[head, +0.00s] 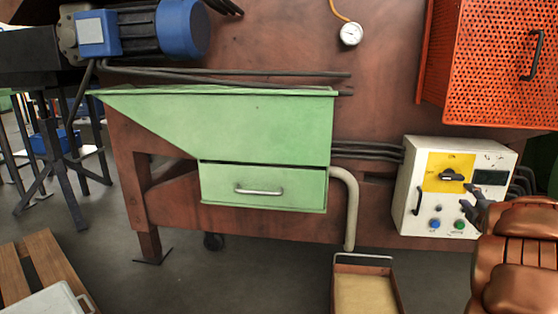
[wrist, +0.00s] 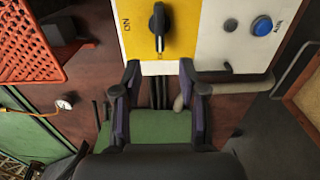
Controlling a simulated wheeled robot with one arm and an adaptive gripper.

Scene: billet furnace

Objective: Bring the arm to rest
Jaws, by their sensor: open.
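My gripper (head: 474,201) is at the right in the head view, in front of the white control box (head: 408,172). In the wrist view its two dark fingers (wrist: 159,74) stand apart with nothing held between them. The black rotary knob (head: 451,175) sits on the box's yellow plate, just up and left of the fingers in the head view. In the wrist view the knob (wrist: 158,28) lies beyond the fingertips, and the fingers are not around it. My brown arm comes in from the lower right of the head view.
A red perforated guard (head: 490,60) hangs above the box. A green hopper (head: 230,125) with a closed drawer (head: 264,187) is left of it. A tray (head: 368,290) stands low in front. A blue motor (head: 150,28) is at the upper left. Open floor shows below the hopper.

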